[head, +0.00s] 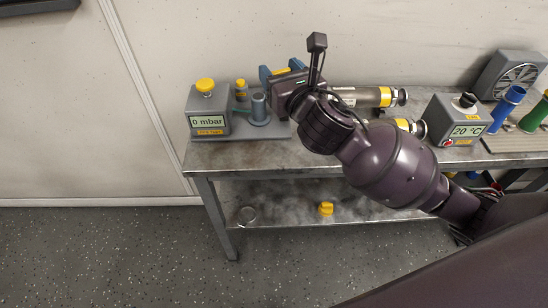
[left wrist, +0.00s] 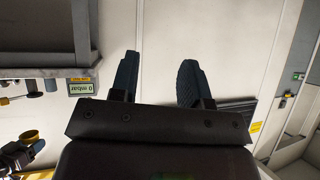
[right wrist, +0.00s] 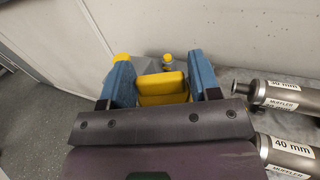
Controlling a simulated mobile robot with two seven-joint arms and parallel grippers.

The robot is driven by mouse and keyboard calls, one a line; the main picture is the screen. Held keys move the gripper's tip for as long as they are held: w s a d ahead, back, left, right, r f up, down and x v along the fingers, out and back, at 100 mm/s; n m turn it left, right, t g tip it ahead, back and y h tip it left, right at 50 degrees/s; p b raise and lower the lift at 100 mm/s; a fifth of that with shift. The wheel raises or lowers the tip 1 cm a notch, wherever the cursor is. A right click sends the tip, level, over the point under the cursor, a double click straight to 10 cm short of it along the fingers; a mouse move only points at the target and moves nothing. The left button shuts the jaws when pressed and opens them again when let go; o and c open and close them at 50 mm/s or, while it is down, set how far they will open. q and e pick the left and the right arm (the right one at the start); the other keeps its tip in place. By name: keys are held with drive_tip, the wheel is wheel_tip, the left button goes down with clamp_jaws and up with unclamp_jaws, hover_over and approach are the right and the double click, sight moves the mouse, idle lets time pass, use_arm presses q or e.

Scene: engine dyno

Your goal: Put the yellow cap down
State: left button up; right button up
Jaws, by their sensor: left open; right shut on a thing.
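My right gripper (head: 281,72) is above the back left part of the metal bench. It is shut on the yellow cap (right wrist: 162,88), which shows between the two blue fingers in the right wrist view. In the head view only a sliver of the cap shows, the rest hidden by the gripper. The cap appears clear of the bench top; the gap below it is hidden. My left gripper (left wrist: 160,78) is open and empty in the left wrist view, apart from the bench, and is out of the head view.
A "0 mbar" box (head: 208,122) with a yellow knob and a grey-blue cylinder (head: 259,108) stand at the bench's left. Mufflers (head: 372,96) lie right of the gripper. A "20 °C" box (head: 455,121) stands farther right. Another yellow piece (head: 326,209) sits on the lower shelf.

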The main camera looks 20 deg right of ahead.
drive_tip(key=shift+w+a+f, duration=0.15)
drive_tip(key=shift+w+f, duration=0.05)
drive_tip(key=shift+f, duration=0.05)
drive_tip(key=shift+f+b, duration=0.2)
drive_tip(key=shift+b, duration=0.1)
wheel_tip(320, 180, down, 19)
drive_tip(key=b, duration=0.8)
drive_tip(key=shift+f, duration=0.3)
drive_tip(key=shift+r, duration=0.3)
drive_tip(key=shift+f, duration=0.7)
drive_tip(key=o, duration=0.9)
drive_tip(key=shift+f, duration=0.1)
use_arm(q)
wheel_tip(320, 180, down, 9)
drive_tip(key=s+g, duration=0.1)
drive_tip(key=shift+s+a+r, duration=0.15)
drive_tip(key=shift+s, duration=0.2)
drive_tip(key=shift+w+r, duration=0.1)
drive_tip(key=shift+r, duration=0.05)
use_arm(e)
drive_tip(key=shift+s+a, duration=0.1)
